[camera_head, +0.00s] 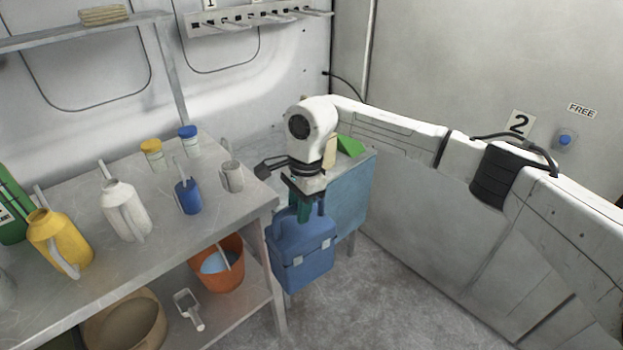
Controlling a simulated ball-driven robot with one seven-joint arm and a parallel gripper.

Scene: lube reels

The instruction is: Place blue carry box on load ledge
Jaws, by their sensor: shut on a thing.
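The blue carry box (303,258) hangs upright below my gripper (304,212). It has a darker lid seam and pale latches on its front. My gripper points down and is shut on the box's top handle; the fingers partly hide the handle. The box is in front of a low stand with a blue side (350,198) and a grey top, just right of the workbench. I cannot tell for sure whether this stand is the load ledge. My arm hides part of its top, where a green wedge-shaped thing (350,146) shows.
The workbench (240,205) at left holds a yellow jug (60,243), a white jug (124,209), a blue can (188,196) and other containers. An orange bucket (218,270) and a scoop (189,308) are on its lower shelf. Grey floor (375,310) is clear in front.

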